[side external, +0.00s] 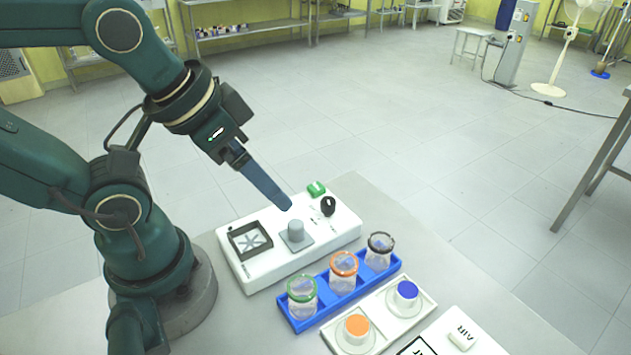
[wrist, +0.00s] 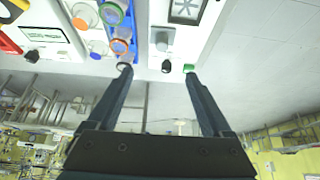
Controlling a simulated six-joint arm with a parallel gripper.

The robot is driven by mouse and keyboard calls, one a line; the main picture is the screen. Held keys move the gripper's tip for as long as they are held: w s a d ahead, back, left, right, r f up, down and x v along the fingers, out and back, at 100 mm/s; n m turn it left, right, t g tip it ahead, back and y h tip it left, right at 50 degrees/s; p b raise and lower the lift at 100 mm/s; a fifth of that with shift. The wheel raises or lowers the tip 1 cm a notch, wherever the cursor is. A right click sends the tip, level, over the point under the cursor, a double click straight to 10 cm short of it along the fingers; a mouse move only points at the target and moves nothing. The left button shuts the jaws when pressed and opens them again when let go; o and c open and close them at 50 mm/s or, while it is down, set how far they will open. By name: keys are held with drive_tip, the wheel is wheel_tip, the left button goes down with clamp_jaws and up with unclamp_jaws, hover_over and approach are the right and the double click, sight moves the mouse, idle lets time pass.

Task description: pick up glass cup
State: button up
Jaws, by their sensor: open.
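Three clear glass cups stand upright in a blue tray (side external: 312,323) in the side view: one with a green rim (side external: 302,297), one with an orange rim (side external: 343,271) and one with a dark rim (side external: 379,251). In the wrist view the green-rimmed cup (wrist: 112,14) and orange-rimmed cup (wrist: 120,46) show at the top, left of centre. The dark-rimmed cup is partly hidden by the left finger. My gripper (side external: 284,202) is above the white device, to the upper left of the cups. In the wrist view my gripper (wrist: 158,72) is open, with nothing between its fingers.
A white device (side external: 250,275) with a grey cylinder (side external: 296,231), black knob (side external: 328,206) and green part (side external: 316,189) stands behind the blue tray. A white tray (side external: 385,328) in front holds orange-topped (side external: 357,327) and blue-topped (side external: 407,291) pieces. A white AIR box (side external: 462,340) is at the front right.

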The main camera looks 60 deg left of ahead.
drive_tip(key=n+g, duration=0.3)
hover_over(382, 241)
drive_tip(key=a, duration=0.2)
drive_tip(key=x, duration=0.3)
drive_tip(key=shift+s+f, duration=0.3)
drive_tip(key=shift+s, duration=0.1)
drive_tip(key=shift+m+g, duration=0.4)
drive_tip(key=shift+g, duration=0.2)
drive_tip(key=f, duration=0.1)
drive_tip(key=d+f, duration=0.1)
drive_tip(key=f, duration=0.1)
drive_tip(key=d+f, duration=0.1)
drive_tip(key=f, duration=0.1)
drive_tip(key=shift+s, duration=0.25)
drive_tip(key=shift+w+f, duration=0.15)
drive_tip(key=shift+f, duration=1.05)
drive_tip(key=shift+w+f, duration=0.15)
drive_tip(key=shift+f, duration=1.05)
clamp_jaws()
drive_tip(key=shift+r, duration=0.1)
